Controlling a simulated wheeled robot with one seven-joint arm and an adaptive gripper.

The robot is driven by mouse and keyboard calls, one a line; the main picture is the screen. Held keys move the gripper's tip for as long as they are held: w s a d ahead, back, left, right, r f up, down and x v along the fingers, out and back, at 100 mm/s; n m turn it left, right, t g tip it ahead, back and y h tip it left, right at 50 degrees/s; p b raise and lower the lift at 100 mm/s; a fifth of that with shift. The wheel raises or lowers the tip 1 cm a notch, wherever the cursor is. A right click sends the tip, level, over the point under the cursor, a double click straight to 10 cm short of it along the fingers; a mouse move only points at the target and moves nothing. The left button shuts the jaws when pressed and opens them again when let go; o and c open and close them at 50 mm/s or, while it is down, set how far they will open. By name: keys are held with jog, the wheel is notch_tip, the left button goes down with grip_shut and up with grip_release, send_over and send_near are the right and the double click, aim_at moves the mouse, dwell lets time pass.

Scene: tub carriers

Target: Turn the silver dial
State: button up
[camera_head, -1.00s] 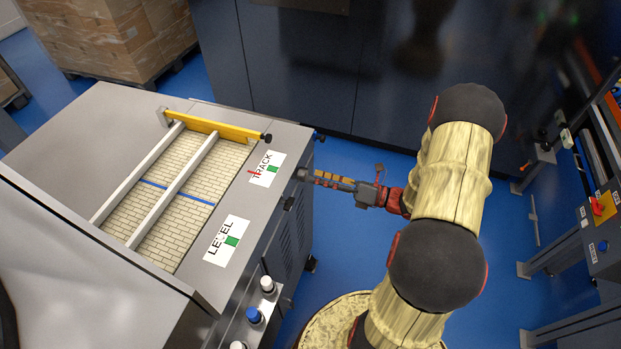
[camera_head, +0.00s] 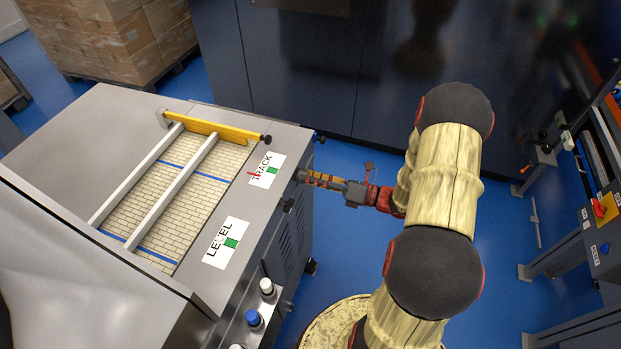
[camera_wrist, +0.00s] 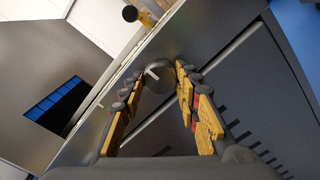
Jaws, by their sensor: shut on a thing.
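The silver dial (camera_wrist: 157,74) is a round grey knob with a pale pointer mark on the machine's side face, in the wrist view. My gripper (camera_wrist: 159,76) has a finger on each side of it and is shut on it. The LEVEL label (camera_head: 226,243) also has a green block.
A brick-patterned belt (camera_head: 180,205) with blue stripes runs between white rails under a yellow bar (camera_head: 215,127). A black knob (camera_head: 319,137) juts from the machine's far corner. White and blue buttons (camera_head: 254,318) stand at its near side.

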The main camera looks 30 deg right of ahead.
jog(key=c, duration=0.5)
jog(key=n+b, duration=0.1)
jog(key=n, duration=1.6)
jog(key=shift+f+n, duration=0.1)
jog(key=shift+n, duration=0.2)
dwell(0.4)
jog(key=o, duration=1)
jog(key=shift+d, duration=0.1)
jog(key=shift+o, duration=0.7)
